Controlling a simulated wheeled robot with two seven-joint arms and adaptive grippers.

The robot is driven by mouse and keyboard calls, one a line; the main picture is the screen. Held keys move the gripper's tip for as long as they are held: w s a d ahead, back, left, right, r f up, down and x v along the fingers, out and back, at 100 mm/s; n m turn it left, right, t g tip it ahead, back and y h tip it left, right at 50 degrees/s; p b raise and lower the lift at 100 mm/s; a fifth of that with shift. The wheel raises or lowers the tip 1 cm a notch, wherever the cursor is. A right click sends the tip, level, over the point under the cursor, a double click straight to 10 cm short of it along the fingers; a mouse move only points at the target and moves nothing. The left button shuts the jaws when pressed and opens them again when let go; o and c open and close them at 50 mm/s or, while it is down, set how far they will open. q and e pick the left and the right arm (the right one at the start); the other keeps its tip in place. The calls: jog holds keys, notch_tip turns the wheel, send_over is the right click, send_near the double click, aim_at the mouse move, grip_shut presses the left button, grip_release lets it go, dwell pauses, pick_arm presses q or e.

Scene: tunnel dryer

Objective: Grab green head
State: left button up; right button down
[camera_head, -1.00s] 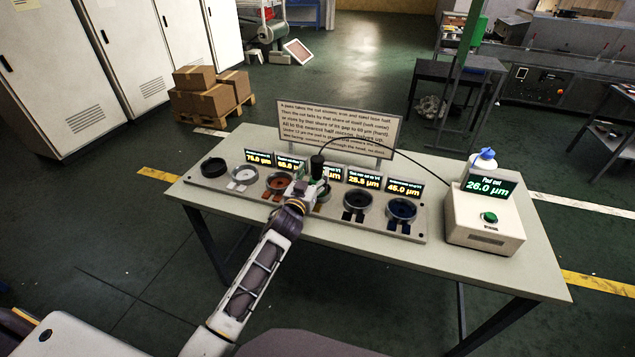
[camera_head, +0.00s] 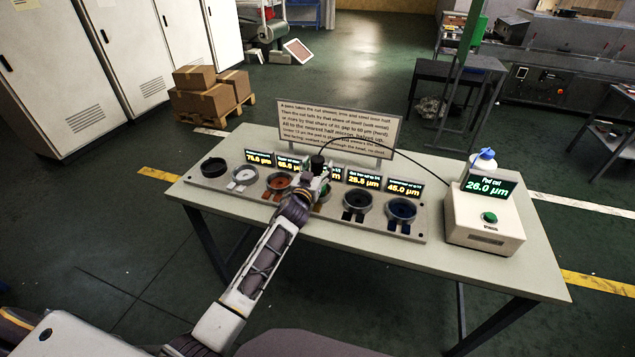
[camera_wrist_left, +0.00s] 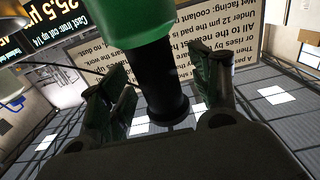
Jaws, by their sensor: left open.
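The green head (camera_wrist_left: 125,25) fills the top of the left wrist view, with a black cylindrical end (camera_wrist_left: 165,95) pointing down between my fingers. In the head view its black end (camera_head: 317,162) shows above my left gripper (camera_head: 318,180), which hides most of the green part. My left gripper is open, with one finger on each side of the black end in the wrist view (camera_wrist_left: 160,95). I cannot tell whether either finger touches it. My right gripper is not in view.
A grey plate (camera_head: 215,187) on the table (camera_head: 480,277) carries several coloured rings, with small displays behind them. A text board (camera_head: 338,127) stands at the back. A white box (camera_head: 485,225) with a green button and a display stands at the right. A black cable arcs from the head toward it.

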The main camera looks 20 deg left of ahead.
pick_arm(q)
grip_shut()
dwell(0.5)
jog(key=shift+r, duration=0.15)
